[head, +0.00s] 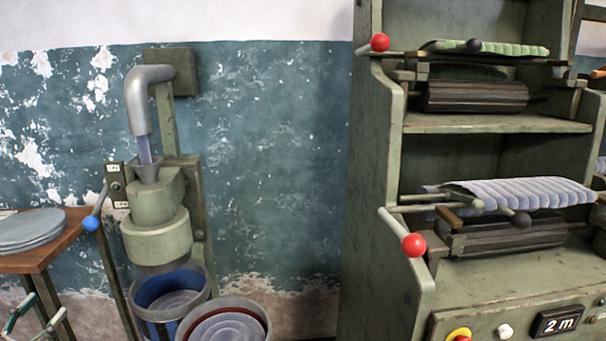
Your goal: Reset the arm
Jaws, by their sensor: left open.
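My left gripper (46,306) is at the bottom left corner of the head view, cut off by the frame edge. Its two fingers point up and stand apart, with nothing seen between them. It appears in front of and below the small wooden table (45,258), apart from other things as far as I can tell. The rest of my left arm is out of frame. My right gripper and right arm do not show.
Grey discs (30,230) are stacked on the table. A green press (157,235) with a blue-knobbed lever (91,222) stands above a bucket (170,300); another round container (228,325) is beside it. A green cabinet machine (378,200) with red-knobbed levers (413,245) fills the right.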

